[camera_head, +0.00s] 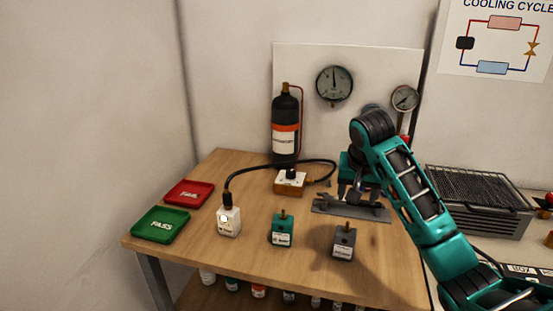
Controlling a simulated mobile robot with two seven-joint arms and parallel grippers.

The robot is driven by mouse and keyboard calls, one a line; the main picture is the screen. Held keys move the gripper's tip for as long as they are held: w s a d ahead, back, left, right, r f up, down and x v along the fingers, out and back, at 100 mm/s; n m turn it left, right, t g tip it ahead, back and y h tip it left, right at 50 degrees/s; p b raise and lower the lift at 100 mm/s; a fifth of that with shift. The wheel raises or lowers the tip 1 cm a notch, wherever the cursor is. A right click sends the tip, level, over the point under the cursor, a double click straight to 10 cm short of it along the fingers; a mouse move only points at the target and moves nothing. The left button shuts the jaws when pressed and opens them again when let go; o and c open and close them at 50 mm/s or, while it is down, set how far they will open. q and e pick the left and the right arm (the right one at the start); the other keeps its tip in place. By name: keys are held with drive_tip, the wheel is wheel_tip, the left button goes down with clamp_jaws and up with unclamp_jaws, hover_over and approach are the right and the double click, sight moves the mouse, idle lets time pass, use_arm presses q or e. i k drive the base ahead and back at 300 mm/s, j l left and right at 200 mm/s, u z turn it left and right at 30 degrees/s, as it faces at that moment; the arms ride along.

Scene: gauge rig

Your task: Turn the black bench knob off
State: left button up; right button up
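The black bench knob (291,173) sits on top of a small box (290,186) with a white top and orange-brown sides, near the back middle of the wooden bench. A black hose passes close behind it. My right gripper (354,192) points down over a grey metal plate (330,207), to the right of the knob and apart from it. Its dark fingers blend with the things behind them, so I cannot tell how far they are open. The knob's exact pointing direction is too small to read. My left gripper is out of view.
On the bench stand a black bottle (285,125), a white block (229,221), a teal block (283,230) and a grey block (344,241). A red tray (206,199) and green tray (182,231) lie left. Gauges (334,84) hang behind.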

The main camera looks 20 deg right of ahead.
sight(289, 174)
drive_tip(key=i+j, duration=0.15)
drive_tip(key=i, duration=0.85)
